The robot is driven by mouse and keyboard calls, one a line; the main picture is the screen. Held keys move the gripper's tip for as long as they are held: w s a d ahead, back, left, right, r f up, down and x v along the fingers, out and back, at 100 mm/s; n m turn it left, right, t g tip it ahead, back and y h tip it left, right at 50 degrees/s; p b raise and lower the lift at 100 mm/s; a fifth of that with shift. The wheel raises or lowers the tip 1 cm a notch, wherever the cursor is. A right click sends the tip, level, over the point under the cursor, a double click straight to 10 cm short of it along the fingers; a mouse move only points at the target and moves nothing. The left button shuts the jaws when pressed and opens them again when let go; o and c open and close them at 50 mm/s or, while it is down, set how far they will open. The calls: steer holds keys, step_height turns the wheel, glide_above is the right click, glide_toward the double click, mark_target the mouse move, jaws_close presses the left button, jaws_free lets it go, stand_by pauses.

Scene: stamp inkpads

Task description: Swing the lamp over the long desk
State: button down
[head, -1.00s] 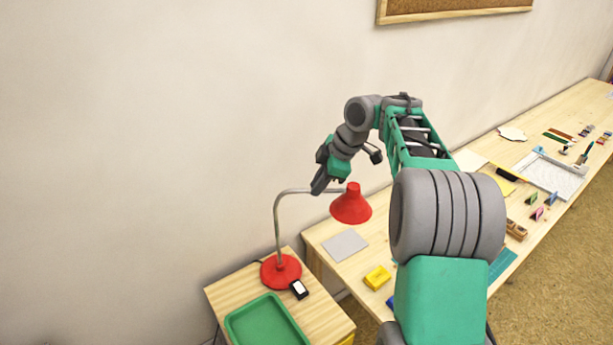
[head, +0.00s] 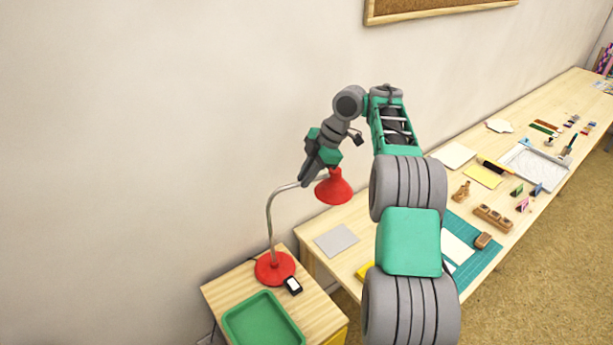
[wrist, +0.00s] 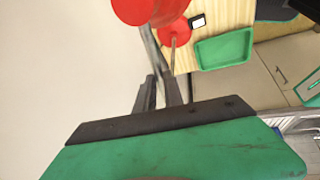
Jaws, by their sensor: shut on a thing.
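The lamp has a red round base (head: 274,268) on the small wooden side table, a bent metal neck (head: 269,215) and a red shade (head: 333,188). In the head view the shade appears in front of the wall, above the near left end of the long desk (head: 318,222). My gripper (head: 307,180) is shut on the lamp's neck close to the shade. In the wrist view my fingers (wrist: 159,92) are around the neck, with the red shade (wrist: 150,8) at the top edge and the base (wrist: 174,32) below it.
The long desk carries a grey sheet (head: 337,240), a green cutting mat (head: 480,257) and several stationery items. The wall is close behind the lamp.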

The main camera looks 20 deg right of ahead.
steer(key=c, duration=1.5)
jaws_free()
steer(key=shift+o, duration=0.2)
steer(key=shift+s, duration=0.1)
